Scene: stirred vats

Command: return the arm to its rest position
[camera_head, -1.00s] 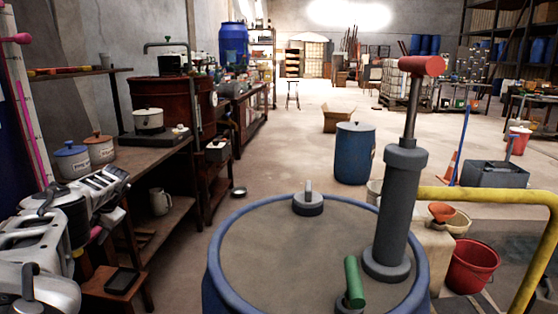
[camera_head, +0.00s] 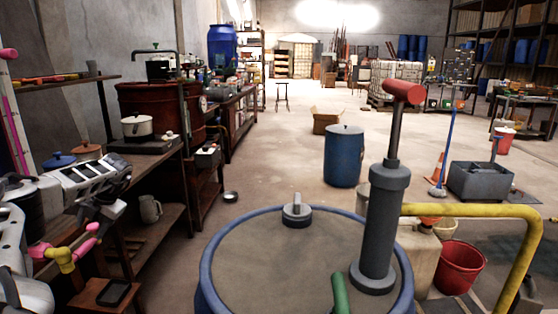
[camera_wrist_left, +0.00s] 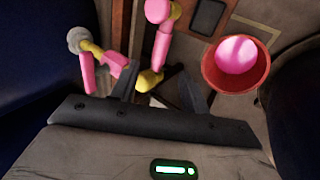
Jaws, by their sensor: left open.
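My left gripper (camera_head: 102,210) is at the left of the head view, in front of the workbench, with its dark fingers apart. In the left wrist view the gripper (camera_wrist_left: 163,90) also shows two separate dark fingers with nothing clamped between them. A pink and yellow jointed piece (camera_head: 64,254) is below and left of the gripper in the head view. Pink and yellow parts (camera_wrist_left: 158,45) also show beyond the fingers in the wrist view; I cannot tell how far off they are. My right gripper is not in view.
A blue-rimmed vat (camera_head: 260,250) with a grey column (camera_head: 385,225) and red-ended handle fills the front centre. A workbench (camera_head: 160,165) with a white pot runs along the left. A low stool (camera_head: 90,300) is below the gripper. Floor beyond the vat is largely clear.

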